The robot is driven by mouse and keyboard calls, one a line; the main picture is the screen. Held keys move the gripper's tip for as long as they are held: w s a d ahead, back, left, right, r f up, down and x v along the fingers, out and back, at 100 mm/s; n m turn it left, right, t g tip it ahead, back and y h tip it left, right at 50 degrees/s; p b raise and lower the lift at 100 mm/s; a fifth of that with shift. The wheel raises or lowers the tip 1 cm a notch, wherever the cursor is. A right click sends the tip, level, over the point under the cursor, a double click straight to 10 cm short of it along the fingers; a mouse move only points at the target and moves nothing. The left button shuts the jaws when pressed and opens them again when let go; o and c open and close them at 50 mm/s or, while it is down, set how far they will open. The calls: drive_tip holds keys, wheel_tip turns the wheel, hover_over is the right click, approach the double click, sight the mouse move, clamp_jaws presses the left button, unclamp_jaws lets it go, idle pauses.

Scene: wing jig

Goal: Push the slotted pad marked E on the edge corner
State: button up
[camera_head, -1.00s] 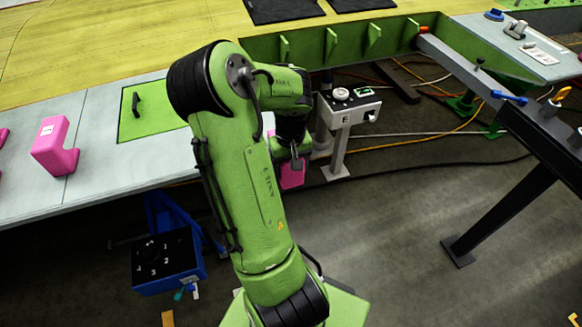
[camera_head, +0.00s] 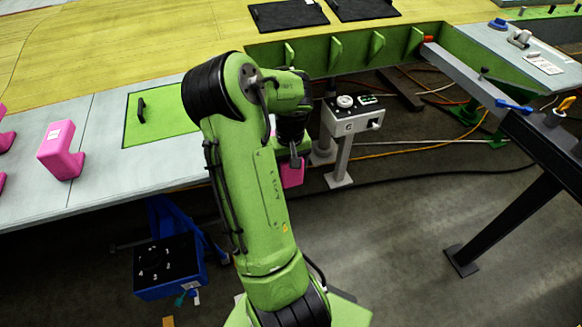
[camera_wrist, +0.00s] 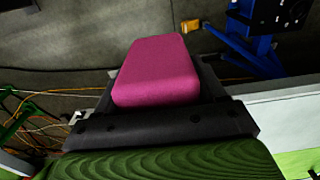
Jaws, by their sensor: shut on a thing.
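My gripper (camera_head: 293,160) is shut on a pink pad (camera_head: 292,174), which hangs below it, partly hidden by my arm in the head view. In the wrist view the pad (camera_wrist: 158,70) sits between the dark jaws, its plain pink face showing. I cannot see its slot or any letter on it. The held pad is off the front edge of the grey wing panel (camera_head: 80,190), to the right of the green hatch (camera_head: 160,118). Another pink pad (camera_head: 62,150) with a white label sits on the wing edge at left; its letter is too small to read.
A grey control box on a post (camera_head: 352,115) stands just right of my gripper. A blue stand with a black numbered top (camera_head: 168,262) is below the wing edge. A dark beam (camera_head: 540,140) crosses at right. Cables lie on the floor, and the lower middle floor is clear.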

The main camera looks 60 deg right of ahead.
drive_tip(key=shift+w+d, duration=0.75)
drive_tip(key=o, duration=1.2)
drive_tip(key=shift+d, duration=0.1)
drive_tip(key=shift+o, duration=0.2)
drive_tip(key=shift+w, duration=0.15)
wheel_tip(320, 180, up, 16)
drive_tip(key=p, duration=0.2)
drive_tip(key=shift+s+p, duration=0.3)
drive_tip(key=shift+s, duration=0.05)
drive_tip(key=shift+f, duration=0.15)
